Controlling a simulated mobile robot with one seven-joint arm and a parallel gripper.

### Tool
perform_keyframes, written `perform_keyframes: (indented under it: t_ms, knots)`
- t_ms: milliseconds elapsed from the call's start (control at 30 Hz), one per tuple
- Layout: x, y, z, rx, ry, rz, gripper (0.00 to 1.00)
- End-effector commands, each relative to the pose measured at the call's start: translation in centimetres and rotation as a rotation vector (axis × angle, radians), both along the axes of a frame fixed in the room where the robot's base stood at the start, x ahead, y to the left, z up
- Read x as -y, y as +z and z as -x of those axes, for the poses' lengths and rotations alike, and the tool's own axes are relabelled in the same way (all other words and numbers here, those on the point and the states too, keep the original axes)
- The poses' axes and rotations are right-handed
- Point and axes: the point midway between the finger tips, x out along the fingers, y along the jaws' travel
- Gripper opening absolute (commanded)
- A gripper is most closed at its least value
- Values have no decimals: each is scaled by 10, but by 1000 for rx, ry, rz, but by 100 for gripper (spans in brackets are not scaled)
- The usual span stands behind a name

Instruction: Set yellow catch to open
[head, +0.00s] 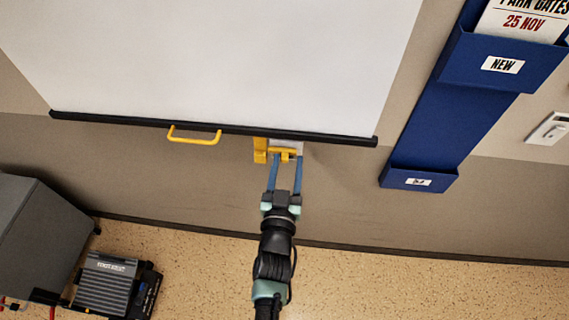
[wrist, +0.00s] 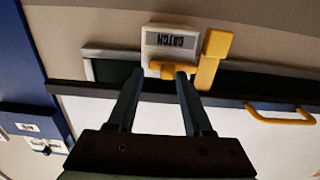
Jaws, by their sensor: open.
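The yellow catch (head: 285,154) is on the wall just below the black bottom bar of the white screen. In the wrist view the catch's yellow handle (wrist: 170,67) sits at the edge of a pale plate labelled CATCH (wrist: 170,40). A taller yellow bracket (head: 260,150) stands beside it; it also shows in the wrist view (wrist: 211,60). My gripper (head: 286,163) is open and empty, its two blue-grey fingers reaching up to the handle. In the wrist view the fingertips (wrist: 160,76) overlap the handle's area; contact cannot be told.
The white screen (head: 220,60) has a black bottom bar (head: 330,137) and a yellow pull handle (head: 194,139) left of the catch. A blue wall rack (head: 430,120) is at right. A grey cabinet (head: 35,240) and a dark box (head: 105,282) stand at lower left.

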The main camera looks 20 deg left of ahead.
Motion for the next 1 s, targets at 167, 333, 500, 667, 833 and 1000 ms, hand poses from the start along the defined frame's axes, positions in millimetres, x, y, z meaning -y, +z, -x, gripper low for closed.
perform_keyframes:
  t_ms: [167,333,500,667,833,1000]
  knots:
    - [-2,0,1,0,4,0,52]
    - [-2,0,3,-1,6,0,52]
    - [2,-1,20,-2,7,1,52]
    - [11,-2,48,-3,4,1,52]
    - [20,-2,80,-3,4,0,52]
    - [28,-2,106,-3,3,1,52]
